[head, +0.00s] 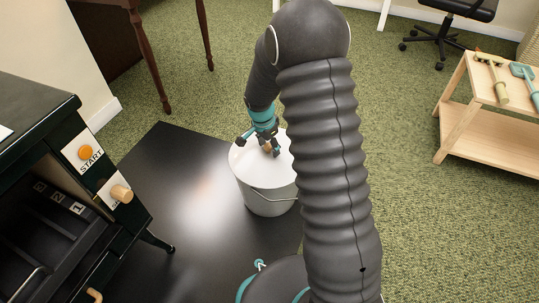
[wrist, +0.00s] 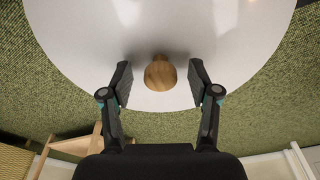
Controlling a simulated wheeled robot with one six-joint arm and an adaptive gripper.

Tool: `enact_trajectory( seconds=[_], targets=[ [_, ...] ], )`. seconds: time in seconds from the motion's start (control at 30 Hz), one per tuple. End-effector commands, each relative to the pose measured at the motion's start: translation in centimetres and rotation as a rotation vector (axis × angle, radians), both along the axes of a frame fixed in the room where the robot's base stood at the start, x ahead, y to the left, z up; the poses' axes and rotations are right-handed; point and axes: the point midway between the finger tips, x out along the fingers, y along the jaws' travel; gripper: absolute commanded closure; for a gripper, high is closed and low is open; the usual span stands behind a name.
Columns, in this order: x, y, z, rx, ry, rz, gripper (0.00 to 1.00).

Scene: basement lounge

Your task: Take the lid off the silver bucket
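The bucket (head: 268,202) stands upright on a dark mat and looks pale grey-white, with a thin wire handle on its side. Its round white lid (head: 244,160) is on top and fills much of the wrist view (wrist: 80,45). A wooden knob (wrist: 160,73) rises from the lid. My gripper (wrist: 160,80) is open, one finger on each side of the knob, with a visible gap on both sides. In the head view my gripper (head: 268,146) is down at the lid and partly covers the knob. My arm hides part of the bucket's right side.
A dark cabinet (head: 60,125) with a START button and a wooden knob stands at the left. A low wooden shelf (head: 490,150) holding toy garden tools is at the right. The dark mat (head: 185,185) left of the bucket is clear. Green carpet surrounds it.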

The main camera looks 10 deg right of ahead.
Motion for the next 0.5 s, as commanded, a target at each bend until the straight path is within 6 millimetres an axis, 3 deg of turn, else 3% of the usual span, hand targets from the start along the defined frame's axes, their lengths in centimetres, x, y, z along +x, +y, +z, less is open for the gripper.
enact_trajectory(
  seconds=[0.03, 0.23, 0.5],
  targets=[
    [0.00, 0.01, 0.00, 0.000, 0.000, 0.000, 0.49],
    [-0.02, 0.02, 0.00, 0.000, 0.001, 0.000, 0.99],
    [-0.01, 0.02, 0.05, 0.000, 0.001, 0.000, 1.00]
  ],
)
